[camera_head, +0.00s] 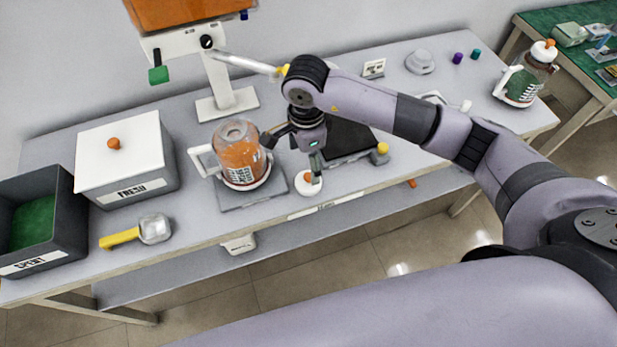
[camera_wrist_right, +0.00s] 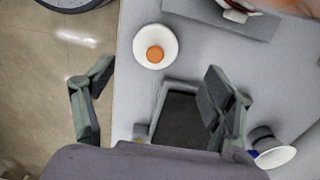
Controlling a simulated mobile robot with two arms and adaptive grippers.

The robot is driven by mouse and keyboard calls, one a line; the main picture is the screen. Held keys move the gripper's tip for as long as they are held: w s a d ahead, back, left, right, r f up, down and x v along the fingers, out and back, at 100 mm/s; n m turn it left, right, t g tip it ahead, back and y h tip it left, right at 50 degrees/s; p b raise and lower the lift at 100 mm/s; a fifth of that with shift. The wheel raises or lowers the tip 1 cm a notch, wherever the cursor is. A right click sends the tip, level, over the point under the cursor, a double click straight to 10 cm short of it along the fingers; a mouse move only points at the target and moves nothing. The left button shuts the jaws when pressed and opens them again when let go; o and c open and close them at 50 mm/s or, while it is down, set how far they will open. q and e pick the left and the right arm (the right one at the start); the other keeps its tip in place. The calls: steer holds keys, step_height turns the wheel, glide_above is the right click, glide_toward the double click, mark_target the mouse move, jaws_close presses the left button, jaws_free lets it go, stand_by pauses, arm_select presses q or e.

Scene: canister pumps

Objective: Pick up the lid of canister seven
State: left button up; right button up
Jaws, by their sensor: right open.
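A round white lid with an orange knob (camera_head: 309,183) lies on the table near its front edge; it also shows in the right wrist view (camera_wrist_right: 171,47). A clear canister with orange contents (camera_head: 238,151) and a white handle stands on a grey plate to its left, its top without a lid. I cannot read a seven on its label. My right gripper (camera_head: 292,156) is open and empty, above the table beside the lid. In the right wrist view its fingers (camera_wrist_right: 156,92) are spread wide, with the lid beyond them. My left gripper is not in view.
A dark tray (camera_head: 349,137) lies right of the lid. A white-lidded FRESH bin (camera_head: 120,150), an open SPENT bin (camera_head: 35,225) and a yellow-handled scoop (camera_head: 120,238) are at left. A lidded canister with green contents (camera_head: 522,84) stands at far right.

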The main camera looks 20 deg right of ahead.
mark_target(308, 176)
step_height(308, 176, down, 2)
steer(key=shift+f, duration=0.2)
steer(key=shift+s+f+p, duration=0.15)
steer(key=shift+f+p, duration=0.2)
steer(key=shift+p, duration=0.05)
steer(key=f, duration=0.1)
steer(key=f+p, duration=0.1)
steer(key=f, duration=0.1)
steer(key=shift+s+f, duration=0.25)
steer(key=shift+f, duration=0.05)
steer(key=shift+w+f, duration=0.1)
steer(key=shift+f, duration=0.35)
steer(key=c, duration=1)
